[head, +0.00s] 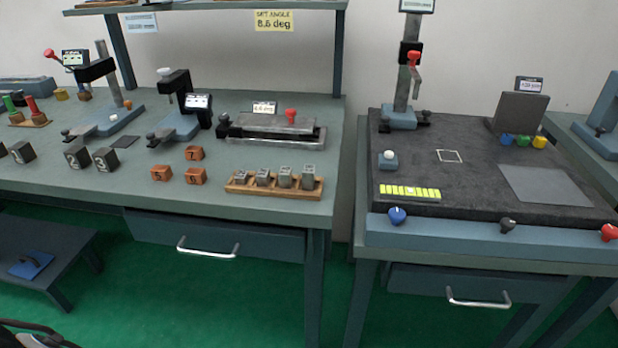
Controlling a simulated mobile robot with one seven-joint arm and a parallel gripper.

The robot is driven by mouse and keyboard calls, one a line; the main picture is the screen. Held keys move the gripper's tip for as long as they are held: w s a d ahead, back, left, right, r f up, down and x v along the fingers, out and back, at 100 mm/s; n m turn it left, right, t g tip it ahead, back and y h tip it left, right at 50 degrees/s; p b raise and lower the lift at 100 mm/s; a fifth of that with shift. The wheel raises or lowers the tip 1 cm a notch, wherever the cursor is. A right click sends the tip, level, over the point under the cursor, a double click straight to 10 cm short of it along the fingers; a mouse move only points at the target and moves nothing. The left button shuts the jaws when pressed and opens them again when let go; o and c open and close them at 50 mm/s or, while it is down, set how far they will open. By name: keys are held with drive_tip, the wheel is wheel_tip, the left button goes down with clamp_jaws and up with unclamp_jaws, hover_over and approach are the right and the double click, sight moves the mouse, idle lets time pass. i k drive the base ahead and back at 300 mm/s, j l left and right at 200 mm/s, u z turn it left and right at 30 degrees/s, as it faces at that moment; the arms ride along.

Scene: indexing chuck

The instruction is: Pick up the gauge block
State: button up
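Several small grey gauge blocks stand in a row in a wooden rack (232,189) near the front edge of the left bench. They are an end-left block (240,178), a second (263,178), a third (285,178) and a right-hand block (309,178). Their tops carry markings too small to read. I cannot tell which one the task names. My gripper is not in view; only a dark curved part shows at the bottom left corner.
Orange numbered blocks (194,154) sit left of the rack, dark numbered blocks (105,159) further left. A long metal fixture with a red knob (291,116) stands behind the rack. A gap separates this bench from the right bench with a dark plate (460,185).

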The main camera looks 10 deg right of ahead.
sight(308, 171)
drive_tip(key=j+z, duration=0.35)
drive_tip(key=i+j+z, duration=0.1)
drive_tip(key=j+z, duration=0.4)
drive_tip(key=z, duration=0.2)
drive_tip(key=i, duration=0.5)
